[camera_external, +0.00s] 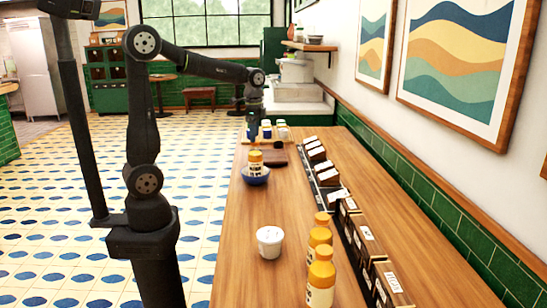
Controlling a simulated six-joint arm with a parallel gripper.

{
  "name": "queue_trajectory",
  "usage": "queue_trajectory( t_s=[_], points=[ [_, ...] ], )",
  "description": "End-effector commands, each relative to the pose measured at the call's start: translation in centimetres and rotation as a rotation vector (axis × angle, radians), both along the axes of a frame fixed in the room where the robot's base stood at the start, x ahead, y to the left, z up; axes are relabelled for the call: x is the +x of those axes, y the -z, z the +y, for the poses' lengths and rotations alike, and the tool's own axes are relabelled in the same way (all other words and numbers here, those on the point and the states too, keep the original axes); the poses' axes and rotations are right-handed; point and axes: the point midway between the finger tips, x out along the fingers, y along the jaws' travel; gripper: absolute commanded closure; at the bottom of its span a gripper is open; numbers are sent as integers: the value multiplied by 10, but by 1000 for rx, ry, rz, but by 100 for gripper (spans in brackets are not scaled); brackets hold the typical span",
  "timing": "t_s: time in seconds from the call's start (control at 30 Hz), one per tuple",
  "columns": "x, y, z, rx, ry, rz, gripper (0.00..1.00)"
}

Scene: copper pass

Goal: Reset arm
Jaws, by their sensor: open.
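My arm (150,120) reaches from its base at the left out over the counter. My gripper (253,128) points down above the far part of the counter and is open. It is small and dark here, and its fingertips are hard to make out. An orange-capped bottle (255,161) stands at a blue bowl (256,176) below the gripper. I cannot tell whether the bottle is inside the bowl or behind it.
A white tub (270,242) and several orange bottles (320,277) stand on the near wooden counter (245,275). A row of dark boxes (368,245) lines the wall side. Small jars (282,131) and a brown board (275,157) are farther back. The counter's left edge borders open tiled floor.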

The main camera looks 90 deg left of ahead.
Motion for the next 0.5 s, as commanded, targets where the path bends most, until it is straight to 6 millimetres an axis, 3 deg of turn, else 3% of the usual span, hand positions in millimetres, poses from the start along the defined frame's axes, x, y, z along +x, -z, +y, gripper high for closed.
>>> queue_trajectory(
  t_s=[0.27,0.47,0.5],
  points=[
    [0,6,0,-1,0,1,43],
    [0,36,0,-2,0,3,43],
    [1,27,1,2,0,-4,43]
  ],
)
